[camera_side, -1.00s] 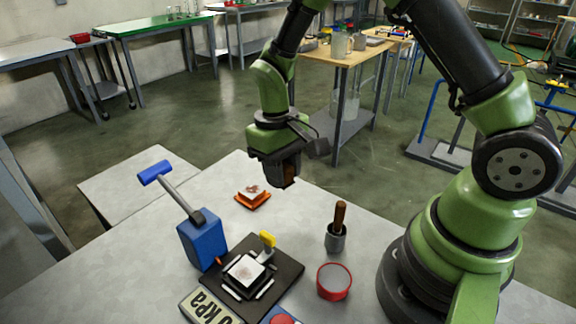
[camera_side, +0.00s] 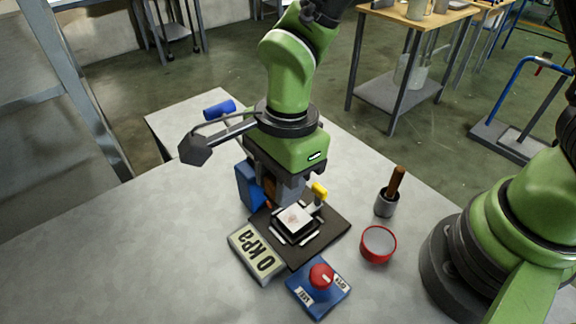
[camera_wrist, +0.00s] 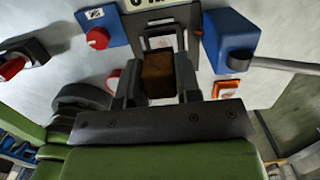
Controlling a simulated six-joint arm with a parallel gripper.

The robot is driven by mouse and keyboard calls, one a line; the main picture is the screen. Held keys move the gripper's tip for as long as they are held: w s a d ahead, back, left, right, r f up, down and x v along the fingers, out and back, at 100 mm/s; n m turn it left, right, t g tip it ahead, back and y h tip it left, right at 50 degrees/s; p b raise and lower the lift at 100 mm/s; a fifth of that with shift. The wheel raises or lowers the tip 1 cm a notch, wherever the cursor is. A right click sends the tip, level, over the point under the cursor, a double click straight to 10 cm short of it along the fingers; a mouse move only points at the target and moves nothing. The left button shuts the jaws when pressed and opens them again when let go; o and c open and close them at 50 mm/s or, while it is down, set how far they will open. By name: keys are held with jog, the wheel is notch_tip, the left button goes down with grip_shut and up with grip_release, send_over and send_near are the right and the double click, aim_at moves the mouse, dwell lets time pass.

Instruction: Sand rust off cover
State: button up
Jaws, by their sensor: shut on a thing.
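The cover (camera_side: 294,218) is a pale square plate with a reddish-brown rust patch. It lies on a black fixture on a dark base plate (camera_side: 330,234) in the side view. My gripper (camera_side: 281,194) points down just behind the cover. It is shut on a brown block (camera_wrist: 157,75), which shows between the two fingers in the wrist view. In the side view the block (camera_side: 268,187) is partly hidden by the fingers. I cannot tell whether the block touches the cover.
A yellow-handled valve (camera_side: 319,191) stands close right of the gripper. A blue pump box (camera_side: 248,187) is behind left. An orange tray (camera_wrist: 227,89) shows in the wrist view.

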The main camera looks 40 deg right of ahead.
aim_at(297, 215)
jog(key=shift+f, duration=3.9)
jog(key=shift+d, duration=0.35)
jog(key=shift+c, duration=0.5)
jog(key=shift+d+f, duration=0.2)
jog(key=shift+d, duration=1.3)
jog(key=shift+a, duration=2)
jog(key=shift+d+r, duration=0.15)
jog(key=shift+r, duration=4)
